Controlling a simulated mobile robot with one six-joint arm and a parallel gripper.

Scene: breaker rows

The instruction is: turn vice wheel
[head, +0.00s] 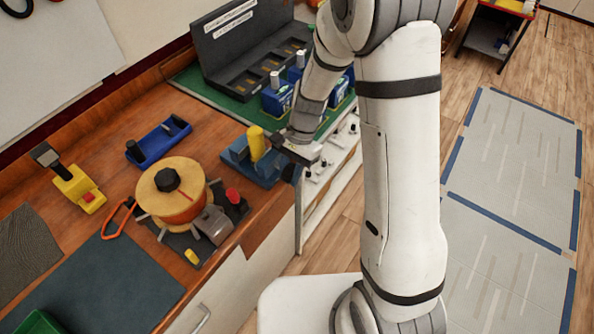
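A blue vice-like fixture (262,176) sits at the right front edge of the wooden bench. A yellow upright cylinder (256,143) stands in it. My gripper (294,158) is at the right end of this fixture, just right of the yellow cylinder, coming down from above. A small dark part shows below the gripper at the bench edge; I cannot tell whether it is the wheel. The gripper hides much of that end. The fingers are too small and dark to tell whether they are open, shut or touching anything.
Left of the fixture is an orange spool (172,192) with a black knob, beside a grey block (213,224) and a red button (233,195). A blue tool (158,142) lies behind. Blue boxes (277,97) and a dark case (255,50) stand behind my gripper.

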